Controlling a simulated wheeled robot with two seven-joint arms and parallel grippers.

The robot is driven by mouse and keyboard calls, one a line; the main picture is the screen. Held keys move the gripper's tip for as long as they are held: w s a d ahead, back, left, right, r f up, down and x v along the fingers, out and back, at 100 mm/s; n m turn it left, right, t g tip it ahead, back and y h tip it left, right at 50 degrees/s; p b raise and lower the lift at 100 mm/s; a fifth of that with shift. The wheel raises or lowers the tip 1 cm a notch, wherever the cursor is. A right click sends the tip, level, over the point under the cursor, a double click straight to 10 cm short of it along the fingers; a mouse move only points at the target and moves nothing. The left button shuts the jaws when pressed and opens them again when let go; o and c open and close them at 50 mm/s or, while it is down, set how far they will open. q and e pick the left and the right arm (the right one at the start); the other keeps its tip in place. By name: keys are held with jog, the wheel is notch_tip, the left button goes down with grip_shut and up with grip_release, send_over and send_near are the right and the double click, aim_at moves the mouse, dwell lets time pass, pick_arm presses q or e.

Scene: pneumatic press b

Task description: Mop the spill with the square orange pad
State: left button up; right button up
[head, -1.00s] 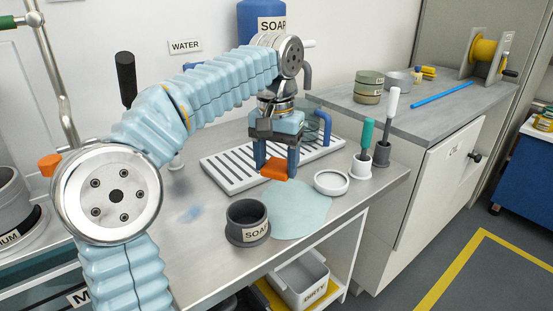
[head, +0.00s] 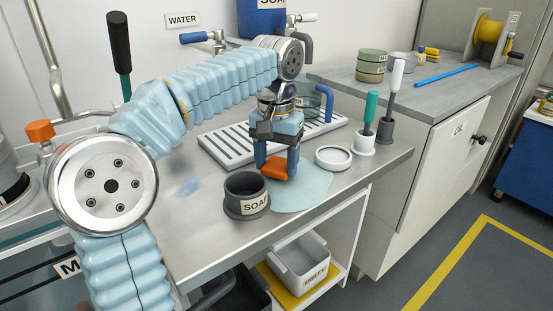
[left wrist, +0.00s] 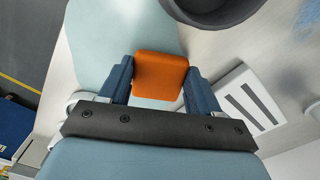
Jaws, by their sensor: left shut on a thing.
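The square orange pad (head: 276,168) is between the fingers of my left gripper (head: 277,172), which is shut on it. In the left wrist view the pad (left wrist: 160,75) sits between the two blue fingers (left wrist: 159,88). The pad is over the pale teal round patch (head: 305,193), which looks like a flat mat; I cannot tell whether it touches. A faint blue smear, the likely spill (head: 188,187), lies on the steel counter left of the pad. It also shows in the left wrist view (left wrist: 308,20) at the top right. My right gripper is not in view.
A dark SOAP pot (head: 246,203) stands between pad and smear, nearer the front edge. A slotted drain tray (head: 222,150) lies behind. A white ring dish (head: 333,159) and brush holders (head: 363,143) stand right. The counter around the smear is clear.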

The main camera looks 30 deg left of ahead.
aim_at(298, 195)
pick_arm(q)
jog(key=shift+f, duration=0.6)
jog(key=shift+s+d+b, duration=0.1)
jog(key=shift+s+d, duration=0.35)
jog(key=shift+d, duration=0.65)
jog(key=shift+s+d+b, duration=0.15)
jog(key=shift+s+d, duration=0.3)
jog(key=shift+d, duration=0.6)
jog(key=shift+s+d+b, duration=0.1)
jog(key=shift+s+d, duration=0.35)
jog(key=shift+d, duration=0.65)
jog(key=shift+r, duration=0.1)
jog(key=shift+w+a+r+p, duration=0.1)
jog(key=shift+w+a+p, duration=0.35)
jog(key=shift+a, duration=0.3)
jog(key=shift+w+a+f+p, duration=0.1)
jog(key=shift+w+a+p, duration=0.4)
jog(key=shift+a, duration=0.25)
jog(key=shift+w+a+r+p, duration=0.1)
jog(key=shift+w+a+p, duration=0.35)
jog(key=shift+a, duration=0.3)
jog(key=shift+w+a+p, duration=0.35)
jog(key=shift+w+a, duration=0.15)
jog(key=shift+a, duration=0.3)
